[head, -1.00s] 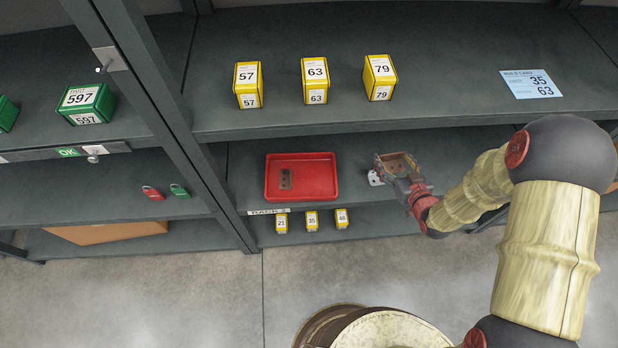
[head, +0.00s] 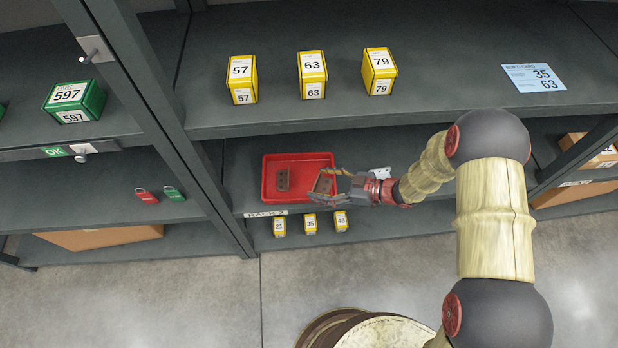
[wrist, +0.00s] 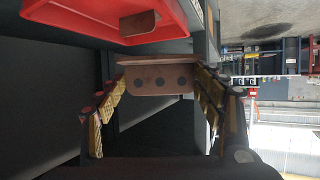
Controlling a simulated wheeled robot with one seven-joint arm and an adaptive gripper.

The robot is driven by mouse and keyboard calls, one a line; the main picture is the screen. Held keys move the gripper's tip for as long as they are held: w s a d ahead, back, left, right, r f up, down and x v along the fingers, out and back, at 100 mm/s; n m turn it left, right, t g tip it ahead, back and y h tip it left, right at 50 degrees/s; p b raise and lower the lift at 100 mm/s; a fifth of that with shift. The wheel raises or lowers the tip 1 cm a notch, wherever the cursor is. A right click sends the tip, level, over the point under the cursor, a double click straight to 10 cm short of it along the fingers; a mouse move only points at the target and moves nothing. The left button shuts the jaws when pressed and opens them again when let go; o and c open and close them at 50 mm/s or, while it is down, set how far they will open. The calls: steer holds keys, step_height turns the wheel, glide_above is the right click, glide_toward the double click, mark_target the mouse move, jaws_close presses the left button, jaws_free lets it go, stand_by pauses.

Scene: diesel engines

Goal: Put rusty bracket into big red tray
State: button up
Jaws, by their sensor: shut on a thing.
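The big red tray (head: 267,180) sits on the middle shelf in the head view. My gripper (head: 328,181) is at the tray's right end, shut on a rusty bracket (wrist: 158,79). In the wrist view the bracket is an angled brown piece with several dark holes, held between both fingers. The red tray (wrist: 88,30) shows at the top of that view, apart from the bracket. In the head view the fingers partly hide the bracket and the tray's right edge.
Yellow numbered boxes (head: 312,75) and a blue build card (head: 534,78) are on the shelf above. Small yellow boxes (head: 310,223) stand below the tray. A small white object (head: 381,172) lies behind my gripper. A shelf post (head: 165,130) stands left of the tray.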

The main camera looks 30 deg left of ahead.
steer(key=b, duration=0.4)
glide_above(313, 179)
steer(key=f, duration=0.7)
steer(key=shift+s+d+f, duration=0.25)
steer(key=shift+d, duration=0.05)
steer(key=shift+w+a+f, duration=0.15)
steer(key=shift+f, duration=0.1)
step_height(313, 179, down, 4)
steer(key=shift+w+a+r+b, duration=0.1)
steer(key=shift+r+b, duration=0.15)
steer(key=shift+b, duration=0.9)
steer(key=shift+r, duration=0.1)
steer(key=o, duration=0.9)
steer(key=shift+f, duration=0.2)
steer(key=o, duration=0.4)
steer(key=shift+o, duration=0.5)
